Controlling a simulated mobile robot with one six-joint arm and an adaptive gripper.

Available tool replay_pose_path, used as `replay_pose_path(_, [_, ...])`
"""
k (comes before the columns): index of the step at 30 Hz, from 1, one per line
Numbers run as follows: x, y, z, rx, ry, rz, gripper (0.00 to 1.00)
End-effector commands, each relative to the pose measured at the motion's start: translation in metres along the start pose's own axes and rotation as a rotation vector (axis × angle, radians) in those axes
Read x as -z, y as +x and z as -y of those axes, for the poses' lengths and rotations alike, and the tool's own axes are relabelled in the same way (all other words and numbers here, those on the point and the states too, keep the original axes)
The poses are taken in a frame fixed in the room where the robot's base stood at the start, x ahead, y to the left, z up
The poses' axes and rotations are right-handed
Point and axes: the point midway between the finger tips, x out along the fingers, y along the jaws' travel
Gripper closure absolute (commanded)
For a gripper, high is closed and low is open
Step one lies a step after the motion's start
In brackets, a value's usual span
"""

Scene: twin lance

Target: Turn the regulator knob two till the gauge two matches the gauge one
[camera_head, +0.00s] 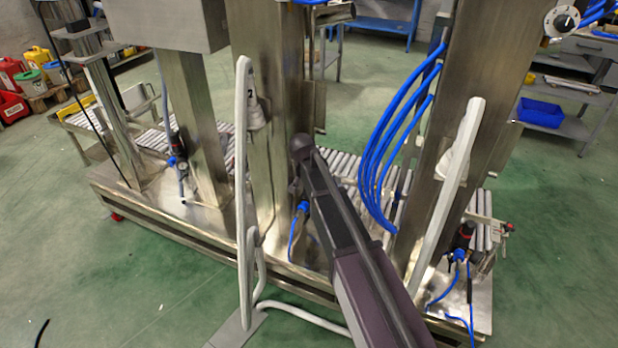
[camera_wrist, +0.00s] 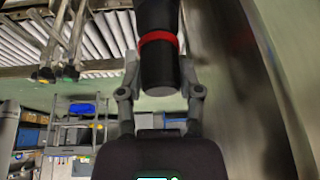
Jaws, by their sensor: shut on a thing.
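In the wrist view my gripper (camera_wrist: 160,75) is shut on a black cylindrical knob (camera_wrist: 158,63) with a red ring, one finger on each side. The knob's flat grey end faces my palm. In the head view my arm reaches to the middle column, and its end hides my gripper and the held knob. A blue fitting (camera_head: 303,207) with a blue hose shows below it. Similar small regulators stand at the left column (camera_head: 173,150) and at the right column (camera_head: 464,236). I cannot read any regulator gauge or tell the number of the held knob.
White bent tubes (camera_head: 242,170) stand in front of the middle column. Blue hoses (camera_head: 385,150) hang at the right column, which carries a round white dial (camera_head: 563,21). A roller conveyor (camera_head: 345,165) runs behind the columns. In the wrist view a metal surface (camera_wrist: 235,100) lies close on the right.

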Motion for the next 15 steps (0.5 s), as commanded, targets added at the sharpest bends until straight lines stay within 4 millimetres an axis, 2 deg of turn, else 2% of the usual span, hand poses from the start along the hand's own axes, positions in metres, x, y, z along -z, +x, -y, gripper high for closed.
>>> replay_pose_path(6, [0.0005, 0.0003, 0.0003, 0.001, -0.001, -0.001, 1.0])
replay_pose_path(7, [0.0005, 0.0003, 0.0003, 0.001, -0.001, -0.001, 0.45])
replay_pose_path(9, [0.0005, 0.0003, 0.0004, 0.001, -0.001, 0.0, 0.24])
replay_pose_path(10, [0.0004, 0.0002, 0.0003, 0.001, -0.002, 0.0, 0.18])
replay_pose_path(15, [0.0001, 0.0001, 0.0002, 0.001, -0.002, 0.0, 0.18])
